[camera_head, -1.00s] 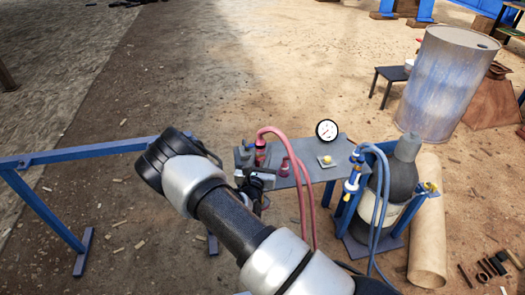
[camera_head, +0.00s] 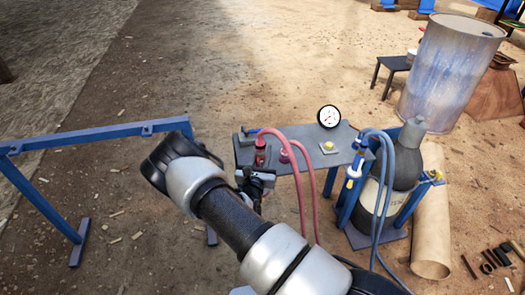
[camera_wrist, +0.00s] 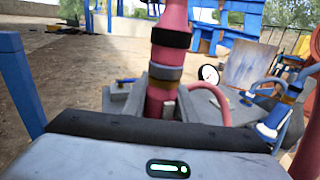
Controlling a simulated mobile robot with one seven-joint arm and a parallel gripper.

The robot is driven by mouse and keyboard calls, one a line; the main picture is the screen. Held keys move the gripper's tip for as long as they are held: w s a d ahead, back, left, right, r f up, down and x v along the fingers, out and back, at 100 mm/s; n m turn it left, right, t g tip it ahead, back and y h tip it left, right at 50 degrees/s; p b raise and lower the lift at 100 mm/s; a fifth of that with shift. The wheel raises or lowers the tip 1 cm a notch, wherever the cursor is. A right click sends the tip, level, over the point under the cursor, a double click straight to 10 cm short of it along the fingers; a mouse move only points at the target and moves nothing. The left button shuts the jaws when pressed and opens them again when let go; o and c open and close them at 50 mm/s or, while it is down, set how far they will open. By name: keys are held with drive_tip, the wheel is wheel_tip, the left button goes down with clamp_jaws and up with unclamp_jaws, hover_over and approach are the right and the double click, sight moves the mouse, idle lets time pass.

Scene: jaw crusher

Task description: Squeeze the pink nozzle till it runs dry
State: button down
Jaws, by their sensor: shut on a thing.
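The pink nozzle (camera_wrist: 165,95) stands upright in the wrist view, with dark and brownish bands around it. It also shows as a small red upright piece (camera_head: 260,152) at the left end of the grey table in the head view. My gripper (camera_head: 258,178) is at the near left edge of that table, close below the nozzle. In the wrist view my gripper (camera_wrist: 162,110) is shut on the nozzle, with grey jaw parts on both sides. The dark front edge of the gripper hides the nozzle's lower end. I cannot see any liquid or gas coming out.
A pink hose (camera_head: 299,185) arches over the table's near edge. The table (camera_head: 312,140) carries a round gauge (camera_head: 329,116) and a yellow button (camera_head: 328,146). A gas cylinder (camera_head: 403,170) with blue hoses stands right. A blue frame (camera_head: 100,135) stands left.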

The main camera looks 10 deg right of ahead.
drive_tip(key=shift+f+b, duration=2.15)
drive_tip(key=shift+f, duration=1.25)
drive_tip(key=c, duration=1.4)
unclamp_jaws()
drive_tip(key=shift+o, duration=0.2)
drive_tip(key=p+v, duration=0.2)
drive_tip(key=v, duration=1.5)
drive_tip(key=shift+s, duration=0.2)
drive_tip(key=shift+a, duration=0.1)
